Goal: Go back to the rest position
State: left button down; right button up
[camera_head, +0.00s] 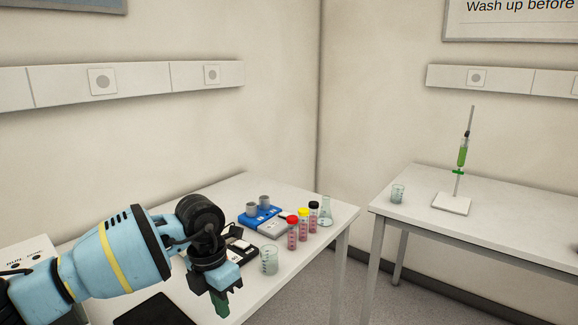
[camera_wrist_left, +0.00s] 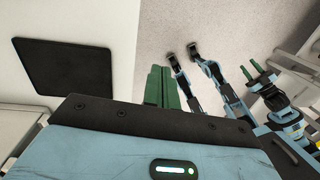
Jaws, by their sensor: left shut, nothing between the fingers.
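My left gripper (camera_head: 220,303) hangs low over the front edge of the left table, its dark green fingers pointing down. In the left wrist view its fingers (camera_wrist_left: 163,88) lie together, shut, with nothing between them. A gripper with green fingers that looks like my right one (camera_wrist_left: 258,70) shows at the right of the left wrist view. The right gripper does not show in the head view.
The left table (camera_head: 325,232) holds a beaker (camera_head: 269,259), capped sample tubes (camera_head: 303,225), a flask (camera_head: 326,212), a blue device (camera_head: 260,218) and a black mat (camera_head: 155,312). The right table (camera_head: 420,200) holds a small beaker (camera_head: 398,194) and a stand with a green-filled tube (camera_head: 462,157).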

pick_arm(q)
jog(key=s+d+f+g+h, duration=0.3)
jog(key=s+d+f+h, duration=0.25)
jog(key=d, duration=0.45)
jog(key=s+d+r+n+h, duration=0.2)
jog(key=s+d+n+h, duration=0.3)
jog(key=s+d+h, duration=0.45)
jog(key=a+f+n+t+y, duration=0.4)
jog(key=a+f+n+t, duration=0.45)
jog(key=n, duration=0.65)
jog(key=a+f+n+t+y, duration=0.4)
jog(key=a+f+n+t, duration=0.15)
jog(key=n+t, duration=0.7)
jog(key=s+a+f+n+g+y, duration=0.3)
jog(key=s+a+f, duration=0.3)
jog(key=s, duration=0.3)
jog(key=s+a+f+n+g+y, duration=0.3)
jog(key=s+a+f+n+g, duration=0.2)
jog(key=s+f, duration=0.3)
jog(key=shift+s+a+f+n+g+p, duration=0.25)
jog(key=shift+s+a+n+g+p, duration=0.2)
jog(key=shift+s+a+n, duration=0.4)
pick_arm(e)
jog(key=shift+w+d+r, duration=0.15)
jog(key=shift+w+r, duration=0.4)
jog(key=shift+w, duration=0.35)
